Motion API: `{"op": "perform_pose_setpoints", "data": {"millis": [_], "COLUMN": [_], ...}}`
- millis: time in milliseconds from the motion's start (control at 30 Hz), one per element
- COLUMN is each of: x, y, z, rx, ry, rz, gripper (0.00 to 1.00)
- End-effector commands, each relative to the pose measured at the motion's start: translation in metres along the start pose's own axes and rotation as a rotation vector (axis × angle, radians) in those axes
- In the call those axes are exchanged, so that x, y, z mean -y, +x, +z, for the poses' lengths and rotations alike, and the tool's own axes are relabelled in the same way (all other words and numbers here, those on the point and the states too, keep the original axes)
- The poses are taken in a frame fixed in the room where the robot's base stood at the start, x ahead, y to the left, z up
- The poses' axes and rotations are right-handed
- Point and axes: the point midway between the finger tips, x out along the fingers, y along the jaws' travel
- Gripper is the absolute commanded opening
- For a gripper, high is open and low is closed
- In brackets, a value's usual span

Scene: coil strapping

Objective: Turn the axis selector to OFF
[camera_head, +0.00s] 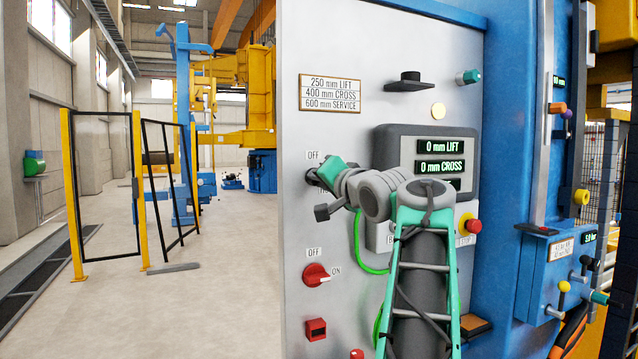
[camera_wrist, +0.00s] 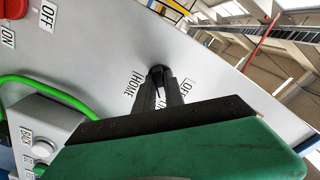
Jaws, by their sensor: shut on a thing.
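The axis selector (camera_wrist: 157,72) is a dark knob on the grey panel, mostly covered by my fingers. In the head view only a dark bit of it (camera_head: 311,176) shows, below an OFF label (camera_head: 313,155). My gripper (camera_head: 319,178) is at the panel, and its two dark fingers (camera_wrist: 159,88) are shut on the knob from both sides. In the wrist view a HOME label (camera_wrist: 132,84) lies left of the fingers and an OFF label (camera_wrist: 191,88) lies to their right. Another label between the fingers is mostly hidden. The selector's exact pointing is hard to tell.
A red OFF/ON switch (camera_head: 316,275) sits below the selector, with a red square part (camera_head: 316,329) under it. To the right are a display box (camera_head: 440,150) and a red button (camera_head: 473,226). A green cable (camera_head: 366,258) hangs beside my arm.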

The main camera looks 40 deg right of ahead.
Motion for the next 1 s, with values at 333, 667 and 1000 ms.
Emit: {"op": "perform_pose_setpoints", "data": {"millis": [333,667,1000], "x": [-0.0029,-0.0037,-0.0031], "y": [0.0003,0.0005,0.0003], "z": [0.0015,0.0011,0.0005], "rx": [0.002,0.002,0.003], "ry": [-0.327,-0.612,-0.787], "rz": [0.002,0.001,0.001], "gripper": [0.0,0.0,0.0]}}
